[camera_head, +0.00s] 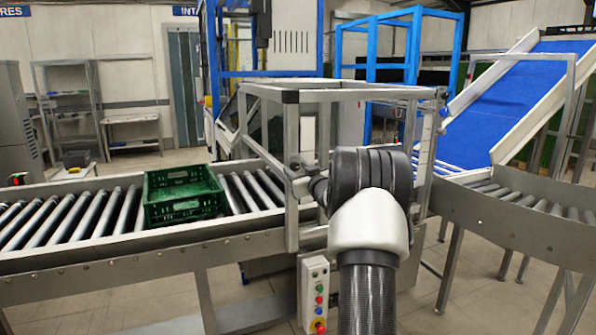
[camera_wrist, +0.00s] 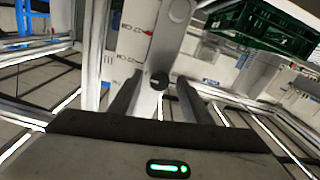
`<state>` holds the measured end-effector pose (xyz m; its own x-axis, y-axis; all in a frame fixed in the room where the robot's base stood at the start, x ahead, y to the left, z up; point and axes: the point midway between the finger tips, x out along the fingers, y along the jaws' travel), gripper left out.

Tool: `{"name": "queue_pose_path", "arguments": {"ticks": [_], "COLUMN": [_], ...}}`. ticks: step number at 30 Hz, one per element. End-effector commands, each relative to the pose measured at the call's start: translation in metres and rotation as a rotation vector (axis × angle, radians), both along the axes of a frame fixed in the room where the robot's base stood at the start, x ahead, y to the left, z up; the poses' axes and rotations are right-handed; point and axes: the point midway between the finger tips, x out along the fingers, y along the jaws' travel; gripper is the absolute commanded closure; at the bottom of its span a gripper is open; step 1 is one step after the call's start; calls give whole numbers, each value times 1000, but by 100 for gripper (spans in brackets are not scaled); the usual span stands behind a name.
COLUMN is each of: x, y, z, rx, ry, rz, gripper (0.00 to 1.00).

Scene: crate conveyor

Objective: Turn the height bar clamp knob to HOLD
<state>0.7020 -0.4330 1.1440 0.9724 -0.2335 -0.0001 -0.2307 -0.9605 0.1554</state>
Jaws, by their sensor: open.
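In the head view my arm covers most of this area.
A metal frame (camera_head: 291,150) spans the roller conveyor (camera_head: 85,220). A green crate (camera_head: 185,205) sits on the rollers left of the frame, and it also shows in the wrist view (camera_wrist: 240,20). A button box (camera_head: 315,290) hangs below. A blue belt (camera_head: 515,95) slopes up at right.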

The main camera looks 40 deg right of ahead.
Motion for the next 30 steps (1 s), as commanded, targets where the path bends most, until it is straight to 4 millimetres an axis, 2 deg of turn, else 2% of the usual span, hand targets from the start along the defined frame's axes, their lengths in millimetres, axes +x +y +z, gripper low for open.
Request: {"name": "queue_pose_path", "arguments": {"ticks": [6,13,23,30], "x": [0,0,0,0], "y": [0,0,0,0], "z": [0,0,-1,-3], "rx": [0,0,-44,-182], "ry": [0,0,11,43], "rz": [0,0,0,0], "gripper": [58,97,98,98]}}
